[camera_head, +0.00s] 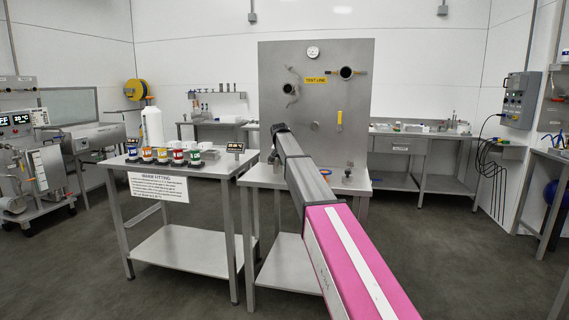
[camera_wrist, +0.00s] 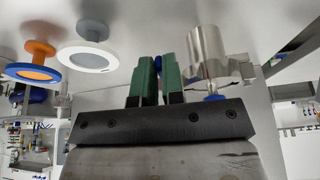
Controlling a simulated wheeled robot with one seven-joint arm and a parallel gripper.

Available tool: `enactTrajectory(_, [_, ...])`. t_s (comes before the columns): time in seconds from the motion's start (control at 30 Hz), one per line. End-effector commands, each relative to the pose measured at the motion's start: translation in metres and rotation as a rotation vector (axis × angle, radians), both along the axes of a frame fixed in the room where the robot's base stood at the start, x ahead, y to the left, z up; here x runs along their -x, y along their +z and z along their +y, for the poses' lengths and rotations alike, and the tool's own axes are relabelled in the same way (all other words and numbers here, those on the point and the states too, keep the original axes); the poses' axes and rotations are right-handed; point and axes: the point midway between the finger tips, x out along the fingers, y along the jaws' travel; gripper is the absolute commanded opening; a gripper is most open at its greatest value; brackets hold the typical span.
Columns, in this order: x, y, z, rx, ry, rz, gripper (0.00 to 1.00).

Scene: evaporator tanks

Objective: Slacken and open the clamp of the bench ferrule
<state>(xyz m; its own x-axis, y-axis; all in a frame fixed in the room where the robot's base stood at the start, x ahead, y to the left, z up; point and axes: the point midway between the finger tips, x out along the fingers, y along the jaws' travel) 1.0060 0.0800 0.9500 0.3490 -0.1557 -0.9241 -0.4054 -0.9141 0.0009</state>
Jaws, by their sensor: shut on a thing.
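In the wrist view my gripper (camera_wrist: 158,82) has its two green fingers close together, with a small blue part (camera_wrist: 158,63) showing between them. Most of what they hold is hidden, and I cannot tell whether it is the clamp's nut. A shiny metal cylinder (camera_wrist: 206,48), which looks like the bench ferrule, is just right of the fingers, with a blue piece (camera_wrist: 215,97) below it in the picture. The clamp itself is not clearly visible. In the head view my arm reaches over the middle bench (camera_head: 262,176) and hides the gripper and ferrule.
In the head view, a steel test panel (camera_head: 318,110) rises behind the bench. A table (camera_head: 192,166) with coloured cups (camera_head: 178,156) stands left.

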Motion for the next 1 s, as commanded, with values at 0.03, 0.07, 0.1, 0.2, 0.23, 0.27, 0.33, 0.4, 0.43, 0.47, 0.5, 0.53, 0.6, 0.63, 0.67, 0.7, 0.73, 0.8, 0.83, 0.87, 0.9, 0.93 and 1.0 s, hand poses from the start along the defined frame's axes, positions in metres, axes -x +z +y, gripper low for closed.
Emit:
enactTrajectory(0.03, [-0.001, 0.001, 0.001, -0.001, 0.0, -0.003, 0.0])
enactTrajectory(0.07, [-0.001, 0.001, 0.001, -0.001, 0.0, -0.003, 0.0])
enactTrajectory(0.1, [-0.001, 0.001, 0.001, -0.002, 0.0, -0.003, 0.0])
enactTrajectory(0.2, [-0.002, 0.001, 0.001, -0.001, 0.001, -0.004, 0.12])
enactTrajectory(0.23, [-0.002, 0.001, 0.001, -0.001, 0.001, -0.004, 0.22])
enactTrajectory(0.27, [-0.002, 0.001, 0.001, -0.001, 0.001, -0.004, 0.32])
enactTrajectory(0.33, [-0.001, 0.001, 0.0, -0.002, 0.001, -0.003, 0.35])
enactTrajectory(0.4, [-0.001, 0.001, 0.0, -0.001, 0.001, -0.003, 0.35])
enactTrajectory(0.43, [-0.001, 0.001, 0.0, -0.001, 0.001, -0.003, 0.35])
enactTrajectory(0.47, [-0.001, 0.0, 0.0, -0.001, 0.001, -0.002, 0.35])
enactTrajectory(0.5, [-0.001, 0.0, 0.0, -0.001, 0.001, -0.002, 0.35])
enactTrajectory(0.53, [-0.001, 0.001, 0.0, -0.001, 0.001, -0.002, 0.35])
enactTrajectory(0.6, [0.0, 0.002, 0.0, -0.001, 0.001, -0.002, 0.35])
enactTrajectory(0.63, [0.001, 0.004, 0.001, -0.001, 0.001, -0.002, 0.35])
enactTrajectory(0.67, [0.001, 0.006, 0.001, -0.001, 0.001, -0.002, 0.35])
enactTrajectory(0.7, [0.003, 0.01, 0.002, -0.001, 0.002, -0.002, 0.35])
enactTrajectory(0.73, [0.004, 0.013, 0.002, -0.001, 0.002, -0.002, 0.35])
enactTrajectory(0.8, [0.008, 0.023, 0.004, -0.001, 0.002, -0.004, 0.35])
enactTrajectory(0.83, [0.01, 0.028, 0.005, -0.001, 0.001, -0.004, 0.35])
enactTrajectory(0.87, [0.012, 0.034, 0.006, -0.001, 0.001, -0.004, 0.35])
enactTrajectory(0.9, [0.015, 0.041, 0.007, -0.001, 0.001, -0.004, 0.35])
enactTrajectory(0.93, [0.017, 0.047, 0.008, -0.001, 0.001, -0.004, 0.35])
enactTrajectory(1.0, [0.021, 0.059, 0.01, -0.001, 0.001, -0.004, 0.35])
